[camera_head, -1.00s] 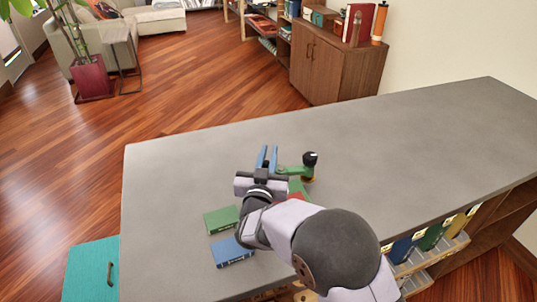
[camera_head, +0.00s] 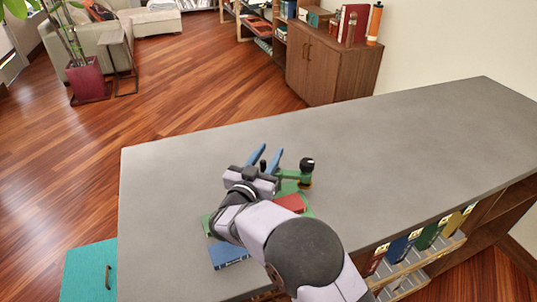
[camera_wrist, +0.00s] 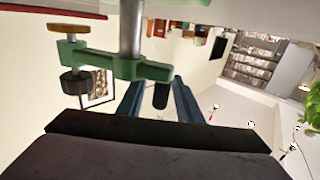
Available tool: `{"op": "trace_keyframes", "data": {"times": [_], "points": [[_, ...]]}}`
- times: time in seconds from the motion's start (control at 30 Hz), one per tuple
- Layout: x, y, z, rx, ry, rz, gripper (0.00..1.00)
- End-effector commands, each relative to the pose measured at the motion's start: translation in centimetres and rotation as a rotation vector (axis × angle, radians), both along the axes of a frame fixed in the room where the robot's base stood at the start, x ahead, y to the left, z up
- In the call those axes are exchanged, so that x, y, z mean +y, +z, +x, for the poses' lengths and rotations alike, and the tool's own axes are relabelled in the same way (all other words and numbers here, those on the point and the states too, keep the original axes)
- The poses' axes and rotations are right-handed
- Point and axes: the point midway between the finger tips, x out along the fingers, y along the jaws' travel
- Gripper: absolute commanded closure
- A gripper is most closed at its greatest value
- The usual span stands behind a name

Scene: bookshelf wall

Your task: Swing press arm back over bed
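The green press arm (camera_head: 290,177) is at the middle of the counter, with a dark knob (camera_head: 307,164) at its right end. In the wrist view the green arm (camera_wrist: 110,63) crosses a grey post (camera_wrist: 130,28), and a black handle (camera_wrist: 161,96) is at its other end. My gripper (camera_head: 270,155) has two blue fingers spread apart. In the wrist view the handle lies between my gripper's fingers (camera_wrist: 158,92), with gaps visible on both sides. A red book (camera_head: 291,203) lies near the press, by green parts; the bed is mostly hidden by my arm.
A blue book (camera_head: 228,253) lies on the grey counter (camera_head: 400,150) beside my arm, with a green book mostly hidden behind it. Several books stand in a rack (camera_head: 415,265) below the counter's front edge. The counter's right and back are clear.

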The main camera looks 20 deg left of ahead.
Motion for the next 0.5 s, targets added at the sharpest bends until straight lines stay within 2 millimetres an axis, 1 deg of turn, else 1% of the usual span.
{"op": "trace_keyframes", "data": {"times": [0.27,0.37,0.5], "points": [[0.0,0.1,0.0,0.001,0.000,0.000,0.68],[0.0,0.7,0.0,0.000,0.000,0.001,0.68],[0.0,2.3,0.0,0.000,0.000,0.003,0.68]]}}
